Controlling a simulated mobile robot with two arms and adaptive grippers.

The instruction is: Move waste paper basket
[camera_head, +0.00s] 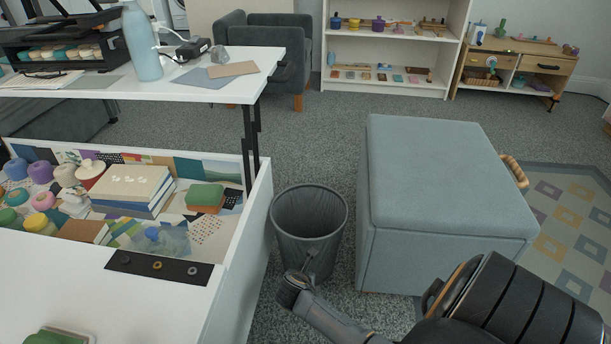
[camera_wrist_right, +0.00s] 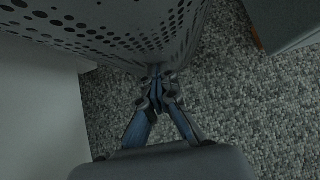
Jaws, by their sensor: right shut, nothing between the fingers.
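The waste paper basket (camera_head: 308,222) is a dark grey round bin with an open top. It stands upright on the carpet between the white drawer unit and the blue-grey ottoman. My right gripper (camera_head: 311,260) reaches in from the lower right, in front of the basket's near side. In the right wrist view, the basket's perforated wall (camera_wrist_right: 110,30) fills the top of the picture. There my right gripper's fingers (camera_wrist_right: 157,82) are shut and empty, close against or just beside the wall; contact cannot be told. My left gripper is not in view.
The ottoman (camera_head: 440,180) stands close to the basket's right. The white drawer (camera_head: 245,240), full of craft items, is close on its left. A white table (camera_head: 220,90) is behind on the left. Carpet (camera_head: 325,140) is clear behind the basket.

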